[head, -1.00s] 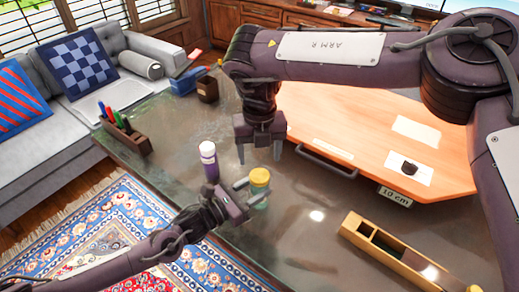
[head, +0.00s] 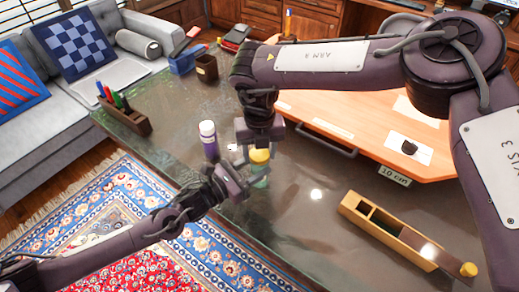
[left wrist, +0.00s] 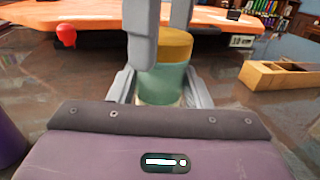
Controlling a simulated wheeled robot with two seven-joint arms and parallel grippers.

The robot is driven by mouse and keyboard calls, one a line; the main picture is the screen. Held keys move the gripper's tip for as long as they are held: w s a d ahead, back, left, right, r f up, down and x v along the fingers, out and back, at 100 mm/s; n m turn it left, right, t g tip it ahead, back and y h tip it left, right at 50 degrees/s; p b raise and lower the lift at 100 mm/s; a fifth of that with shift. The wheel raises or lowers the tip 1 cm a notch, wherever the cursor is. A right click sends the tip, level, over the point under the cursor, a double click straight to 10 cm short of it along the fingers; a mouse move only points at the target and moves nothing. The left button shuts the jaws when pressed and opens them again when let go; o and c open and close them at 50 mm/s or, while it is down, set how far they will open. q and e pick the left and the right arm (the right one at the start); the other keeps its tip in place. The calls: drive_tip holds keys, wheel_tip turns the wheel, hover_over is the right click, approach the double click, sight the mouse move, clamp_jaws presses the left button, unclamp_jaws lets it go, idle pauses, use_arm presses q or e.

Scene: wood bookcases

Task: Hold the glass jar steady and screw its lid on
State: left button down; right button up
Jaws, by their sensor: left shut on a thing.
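The glass jar (head: 261,171) is greenish and upright, with a yellow lid (head: 259,156) on its top. In the left wrist view the jar (left wrist: 162,84) stands between my left fingers, and the lid (left wrist: 176,45) sits above them. My left gripper (head: 255,178) is shut on the jar's body. My right gripper (head: 258,152) points down from above, with its fingers at the lid. In the left wrist view one right finger covers the lid's left part. Whether the right fingers press on the lid is not clear.
A purple bottle with a white cap (head: 209,140) stands just left of the jar. A yellow wooden box (head: 390,232) lies to the right. A pen holder (head: 126,118) is at the left table edge, and an orange board (head: 375,130) lies behind.

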drive_tip(key=c, duration=0.6)
drive_tip(key=o, duration=1.1)
drive_tip(key=shift+o, duration=0.2)
drive_tip(key=shift+r, duration=0.1)
use_arm(q)
drive_tip(key=c, duration=0.7)
unclamp_jaws()
drive_tip(key=shift+o, duration=0.2)
use_arm(e)
wheel_tip(320, 180, up, 12)
